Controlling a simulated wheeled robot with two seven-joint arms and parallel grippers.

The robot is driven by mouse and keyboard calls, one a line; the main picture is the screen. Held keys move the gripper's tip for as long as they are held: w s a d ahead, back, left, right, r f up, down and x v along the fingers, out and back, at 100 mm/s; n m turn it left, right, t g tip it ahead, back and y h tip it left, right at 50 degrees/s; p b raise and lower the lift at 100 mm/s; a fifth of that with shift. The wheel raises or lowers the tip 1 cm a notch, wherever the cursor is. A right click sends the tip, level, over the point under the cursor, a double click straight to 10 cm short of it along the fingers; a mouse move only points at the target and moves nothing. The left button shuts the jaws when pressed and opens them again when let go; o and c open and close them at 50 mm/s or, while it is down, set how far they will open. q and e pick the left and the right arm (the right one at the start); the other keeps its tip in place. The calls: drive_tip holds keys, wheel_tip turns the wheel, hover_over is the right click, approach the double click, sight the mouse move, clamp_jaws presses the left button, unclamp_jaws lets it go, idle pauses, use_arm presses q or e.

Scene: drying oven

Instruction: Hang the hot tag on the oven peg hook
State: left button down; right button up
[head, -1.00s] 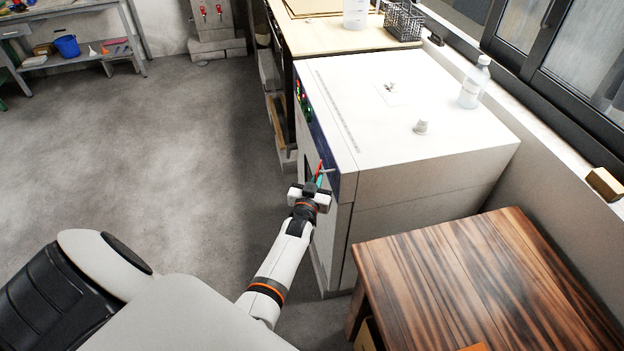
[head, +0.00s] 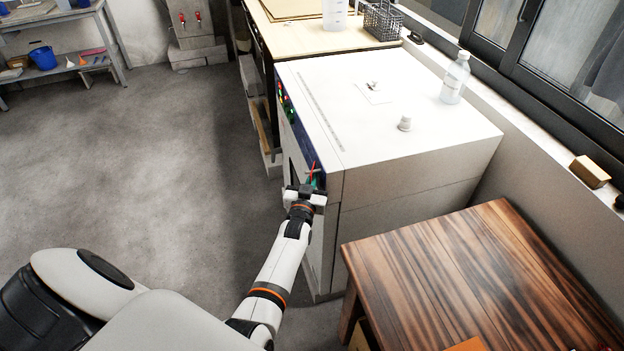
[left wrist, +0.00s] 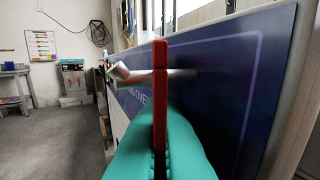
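The hot tag is a thin red strip. It shows in the head view (head: 313,168) and edge-on in the left wrist view (left wrist: 160,75). My left gripper (head: 312,184) is shut on its lower part with teal fingertips (left wrist: 160,145). The tag stands upright at the oven's front. The metallic peg hook (left wrist: 182,75) sticks out from the oven's blue panel (left wrist: 240,70), its bent end pointing left. The tag crosses in front of the peg in the wrist view. I cannot tell whether the peg passes through the tag's hole. My right gripper is not in view.
A wooden table (head: 480,265) stands at the front right, close to my left arm. The floor (head: 160,170) to the left is clear.

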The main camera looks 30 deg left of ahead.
use_arm(q)
drive_tip(key=c, duration=2.1)
unclamp_jaws()
drive_tip(key=o, duration=0.5)
drive_tip(key=shift+a, duration=0.1)
drive_tip(key=shift+s+d, duration=0.1)
drive_tip(key=shift+d, duration=0.1)
